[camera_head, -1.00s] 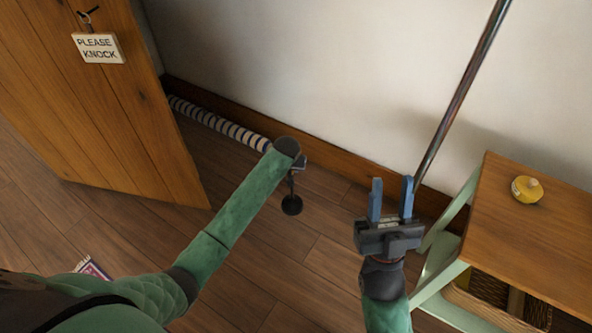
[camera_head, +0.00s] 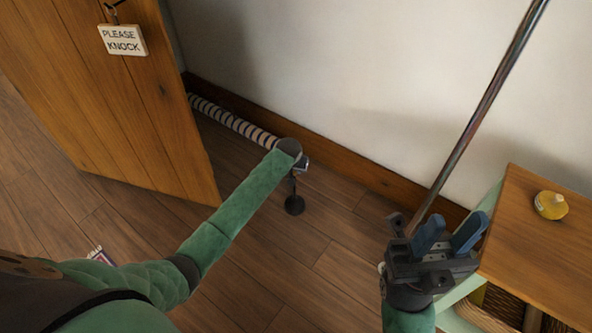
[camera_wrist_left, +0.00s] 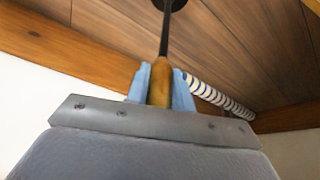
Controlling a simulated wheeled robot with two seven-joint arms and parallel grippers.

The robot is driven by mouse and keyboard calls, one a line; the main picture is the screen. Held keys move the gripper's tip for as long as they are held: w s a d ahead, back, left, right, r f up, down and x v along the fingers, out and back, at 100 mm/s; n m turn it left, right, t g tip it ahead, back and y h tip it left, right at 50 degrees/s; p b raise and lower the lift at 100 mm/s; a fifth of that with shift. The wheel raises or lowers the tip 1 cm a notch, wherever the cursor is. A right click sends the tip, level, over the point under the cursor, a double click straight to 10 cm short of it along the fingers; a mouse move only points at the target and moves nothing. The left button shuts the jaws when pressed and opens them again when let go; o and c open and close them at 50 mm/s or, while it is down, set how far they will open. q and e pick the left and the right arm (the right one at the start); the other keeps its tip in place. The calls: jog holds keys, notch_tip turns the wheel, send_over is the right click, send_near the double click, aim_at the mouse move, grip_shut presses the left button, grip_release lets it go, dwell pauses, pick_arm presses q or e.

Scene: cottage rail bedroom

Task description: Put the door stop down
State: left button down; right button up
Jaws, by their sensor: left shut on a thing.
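The door stop (camera_wrist_left: 159,82) has a brown handle and a thin dark rod with a round black end. My left gripper (camera_wrist_left: 160,72) is shut on the handle between its blue fingers. In the head view the wrist mostly hides that gripper, and the door stop's dark round end (camera_head: 294,205) hangs below it against the floor. I cannot tell whether the end touches the floor. My right gripper (camera_head: 449,233) is open and empty, near the small table at the right.
A wooden door (camera_head: 140,110) with a "PLEASE KNOCK" sign (camera_head: 123,40) stands at the left. A striped roll (camera_head: 232,122) lies along the skirting board. A metal pole (camera_head: 480,110) slants by the wall. A table (camera_head: 530,250) holds a yellow pot (camera_head: 550,205). The middle floor is clear.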

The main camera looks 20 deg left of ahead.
pick_arm(q)
notch_tip(320, 180, down, 3)
jog(key=shift+r+b, duration=0.1)
jog(key=shift+b, duration=0.35)
jog(key=shift+f, duration=0.4)
jog(key=c, duration=1.6)
grip_release()
jog(key=shift+f, duration=0.15)
jog(key=shift+c, duration=0.2)
jog(key=o, duration=0.4)
jog(key=shift+o, duration=0.2)
